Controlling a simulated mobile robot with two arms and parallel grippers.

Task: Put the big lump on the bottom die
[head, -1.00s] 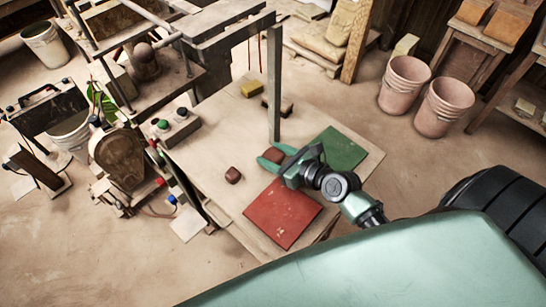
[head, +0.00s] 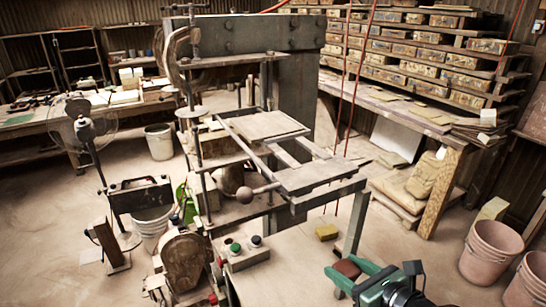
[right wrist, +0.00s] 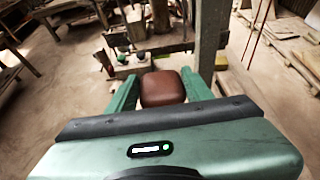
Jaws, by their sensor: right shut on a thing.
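A reddish-brown lump (head: 348,267) with rounded edges sits between the green fingers of my right gripper (head: 345,272), at the bottom of the head view. In the right wrist view the lump (right wrist: 162,89) fills the space between the fingertips (right wrist: 160,80); the gripper is shut on it. The press (head: 245,45) stands beyond, left of the gripper. It has a flat upper plate (head: 266,125) and a lower, nearer flat plate (head: 315,176); I cannot tell which is the bottom die. The lump is apart from both. My left gripper is not in view.
A grey upright post (head: 355,218) stands close to the gripper; it also shows in the right wrist view (right wrist: 210,38). Pink buckets (head: 489,252) stand at right.

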